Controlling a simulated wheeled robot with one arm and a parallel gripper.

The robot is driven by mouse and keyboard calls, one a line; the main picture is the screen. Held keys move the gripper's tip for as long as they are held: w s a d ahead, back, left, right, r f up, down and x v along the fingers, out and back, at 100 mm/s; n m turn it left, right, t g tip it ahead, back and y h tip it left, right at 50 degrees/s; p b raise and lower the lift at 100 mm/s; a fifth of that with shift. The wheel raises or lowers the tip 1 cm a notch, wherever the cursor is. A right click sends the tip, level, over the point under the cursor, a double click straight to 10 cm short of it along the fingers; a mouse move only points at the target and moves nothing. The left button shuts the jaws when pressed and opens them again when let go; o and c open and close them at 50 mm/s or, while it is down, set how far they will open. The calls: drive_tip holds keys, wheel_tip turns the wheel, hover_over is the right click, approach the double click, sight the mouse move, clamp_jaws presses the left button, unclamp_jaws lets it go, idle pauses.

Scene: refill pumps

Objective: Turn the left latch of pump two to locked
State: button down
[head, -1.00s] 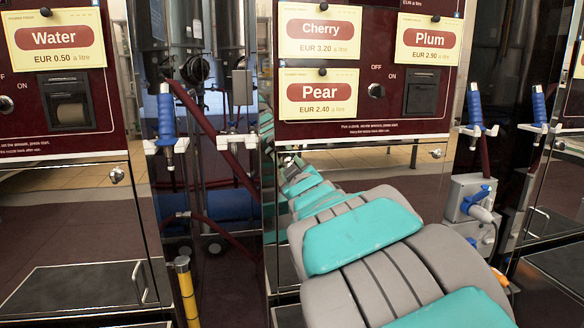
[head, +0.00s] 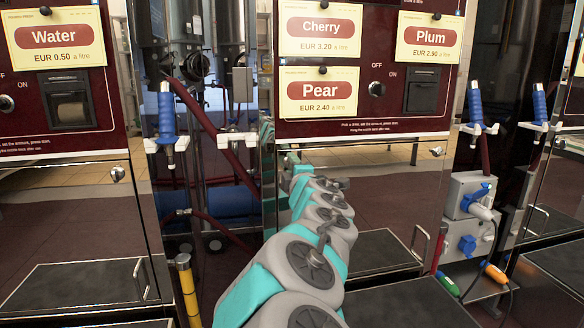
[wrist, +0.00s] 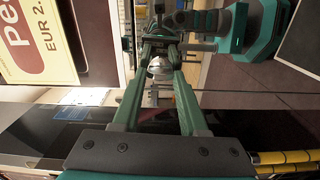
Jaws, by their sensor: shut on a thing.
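Pump two is the maroon panel with Cherry, Pear and Plum signs (head: 320,90). My gripper (wrist: 160,58) is at the left edge of its lower door. In the wrist view its two green fingers converge on a small rounded silver latch (wrist: 158,69), and they are shut on it. In the head view my arm hides the left latch and most of the gripper. The latch's turn angle cannot be told. The right latch (head: 436,152), a small silver knob, sits at the door's upper right, away from my gripper.
The Water pump (head: 55,75) stands left, with its own latch (head: 117,174). Blue nozzles (head: 167,115) hang in white holders between pumps. A yellow-banded post (head: 187,290) stands low left. A grey socket box (head: 470,195) with cables is at right.

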drive_tip(key=shift+n, duration=0.4)
drive_tip(key=shift+c, duration=2.2)
unclamp_jaws()
drive_tip(key=shift+a, duration=0.1)
drive_tip(key=shift+s, duration=0.15)
